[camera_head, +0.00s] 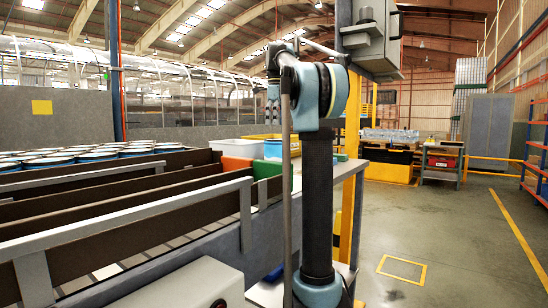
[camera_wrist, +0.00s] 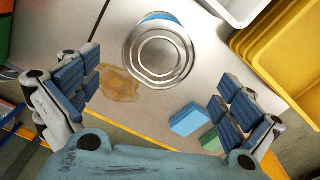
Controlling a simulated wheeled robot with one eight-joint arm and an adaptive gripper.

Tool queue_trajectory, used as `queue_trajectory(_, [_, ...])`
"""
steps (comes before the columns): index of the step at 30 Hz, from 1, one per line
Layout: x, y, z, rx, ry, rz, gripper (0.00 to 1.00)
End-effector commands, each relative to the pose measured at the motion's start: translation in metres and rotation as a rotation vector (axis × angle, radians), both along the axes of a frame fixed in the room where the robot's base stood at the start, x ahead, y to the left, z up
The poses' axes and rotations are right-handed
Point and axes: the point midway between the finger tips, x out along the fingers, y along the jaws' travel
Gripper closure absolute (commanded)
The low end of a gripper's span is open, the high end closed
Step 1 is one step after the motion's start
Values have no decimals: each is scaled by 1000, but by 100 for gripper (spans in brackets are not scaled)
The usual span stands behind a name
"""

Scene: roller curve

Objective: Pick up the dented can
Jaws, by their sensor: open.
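In the wrist view a round metal can (camera_wrist: 160,58) stands on a pale metal table top (camera_wrist: 120,30), seen from above with its ringed lid and a strip of blue side at its far edge. I cannot make out a dent clearly. My gripper (camera_wrist: 157,78) is open, with one padded finger left of the can and one to the lower right, both apart from it. A brown wet stain (camera_wrist: 119,85) lies on the table left of the can.
A blue sponge (camera_wrist: 188,119) and a green one (camera_wrist: 210,141) lie near the right finger. A white bin (camera_wrist: 233,12) and stacked yellow bins (camera_wrist: 275,45) stand at upper right. In the head view, several cans (camera_head: 50,162) crowd the roller line at left; floor at right is clear.

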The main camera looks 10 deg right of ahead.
Motion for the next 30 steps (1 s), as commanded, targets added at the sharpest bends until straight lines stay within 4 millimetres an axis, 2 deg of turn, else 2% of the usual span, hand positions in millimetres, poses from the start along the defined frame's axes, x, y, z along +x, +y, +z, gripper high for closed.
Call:
queue_trajectory(9, [0,-4,-48,0,0,-5,0])
queue_trajectory(19, [0,-3,-70,0,0,-5,0])
queue_trajectory(30, [1,-2,-112,0,0,-5,0])
